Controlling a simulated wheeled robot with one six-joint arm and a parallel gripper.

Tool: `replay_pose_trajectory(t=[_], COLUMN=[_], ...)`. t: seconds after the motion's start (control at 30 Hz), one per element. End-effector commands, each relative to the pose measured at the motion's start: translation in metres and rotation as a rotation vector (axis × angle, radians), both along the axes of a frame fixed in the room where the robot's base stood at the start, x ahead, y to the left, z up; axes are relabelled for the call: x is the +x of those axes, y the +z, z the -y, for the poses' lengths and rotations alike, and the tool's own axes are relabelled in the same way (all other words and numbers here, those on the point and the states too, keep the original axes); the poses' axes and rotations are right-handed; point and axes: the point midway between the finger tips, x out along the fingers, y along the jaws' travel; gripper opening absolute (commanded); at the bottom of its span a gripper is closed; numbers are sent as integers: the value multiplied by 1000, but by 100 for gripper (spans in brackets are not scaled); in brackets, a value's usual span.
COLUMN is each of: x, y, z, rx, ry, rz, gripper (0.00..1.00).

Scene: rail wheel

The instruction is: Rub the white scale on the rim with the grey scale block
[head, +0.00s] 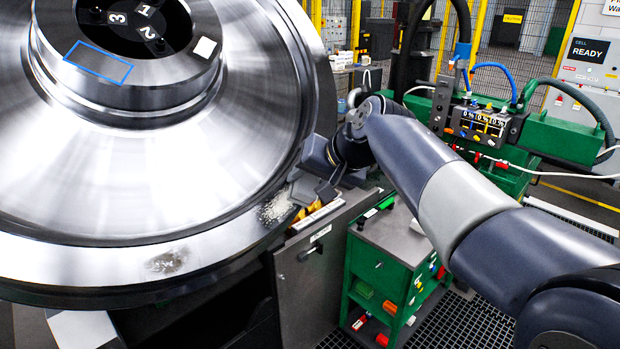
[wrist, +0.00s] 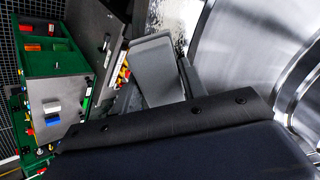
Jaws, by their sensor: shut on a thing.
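The large shiny rail wheel (head: 120,200) fills the left of the head view. White speckled scale (head: 277,207) lies on its rim at the lower right; a speckled rim patch also shows in the wrist view (wrist: 166,22). My gripper (head: 318,190) is at the rim, just right of the scale. It is shut on the grey scale block (wrist: 158,70), which points toward the rim. In the head view the block (head: 302,191) is small and partly hidden by my gripper. I cannot tell whether the block touches the scale.
A dull grey-brown patch (head: 167,260) is on the rim farther left. A grey panel (head: 320,262) and a green cabinet (head: 378,285) stand below my arm.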

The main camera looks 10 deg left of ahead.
Motion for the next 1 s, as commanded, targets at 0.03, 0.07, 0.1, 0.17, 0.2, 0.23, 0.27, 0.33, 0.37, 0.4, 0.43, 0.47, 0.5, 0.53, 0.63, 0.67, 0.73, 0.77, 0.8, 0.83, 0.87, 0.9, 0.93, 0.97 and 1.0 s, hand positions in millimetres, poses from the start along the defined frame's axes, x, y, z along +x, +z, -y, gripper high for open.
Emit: replay_pose_trajectory(t=[0.03, 0.07, 0.1, 0.17, 0.2, 0.23, 0.27, 0.33, 0.37, 0.4, 0.43, 0.47, 0.5, 0.53, 0.63, 0.67, 0.73, 0.77, 0.8, 0.83, 0.87, 0.9, 0.93, 0.97, 1.0], x=[-4, -6, -10, -14, -17, -20, -22, -25, -26, -27, -27, -28, -29, -30, -36, -38, -44, -46, -49, -51, -53, -55, -56, -57, -58], y=[-2, -3, -4, -4, -5, -5, -6, -7, -7, -7, -7, -7, -7, -7, -10, -11, -12, -13, -14, -15, -15, -16, -16, -17, -17], z=[-3, -4, -6, -8, -10, -12, -13, -15, -15, -16, -16, -16, -17, -18, -22, -24, -27, -29, -30, -32, -33, -35, -35, -36, -36], rx=[0, 0, -1, 0, 0, 1, 0, 0, 0, 0, 0, 0, 0, 0, -1, 1, 0, 0, -1, 0, 0, -1, 0, 0, -1], ry=[1, 2, 3, 2, 1, 2, 3, 2, 1, 1, 0, 0, 1, 1, 3, 3, 4, 4, 3, 3, 3, 3, 3, 3, 2], rz=[1, 0, 1, 3, 2, 1, 2, 0, 1, 1, 0, 0, 1, 1, 1, 0, 1, 1, 1, -1, -1, -1, -3, -3, -3], gripper=[22, 22, 22, 22, 22, 22, 22, 22, 22, 22, 22, 22, 22, 22, 22, 22, 22, 22, 22, 22, 22, 22, 22, 22, 22])
